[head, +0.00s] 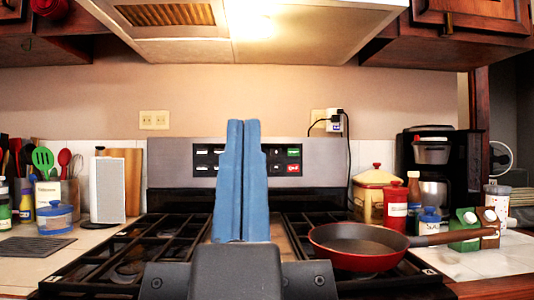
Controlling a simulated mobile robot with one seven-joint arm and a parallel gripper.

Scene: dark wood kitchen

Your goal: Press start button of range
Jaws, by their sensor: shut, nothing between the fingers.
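The range (338,190) stands ahead of me, with a grey back panel that has a black control strip. At the strip's right end a small green button (294,152) sits above a red button (294,168); the lettering is too small to read surely, and the green one looks like start. My gripper (243,124) is in the middle of the view, its blue fingers shut together and empty. The fingers cover the middle of the control strip, left of the green button. I cannot tell how far they are from the panel.
A red pan (355,258) sits on the right burners, its handle pointing right. The left grates (130,262) are bare. Jars and a coffee maker (433,160) stand on the right counter; utensils and a white speaker-like box (108,190) on the left. A hood (240,25) hangs above.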

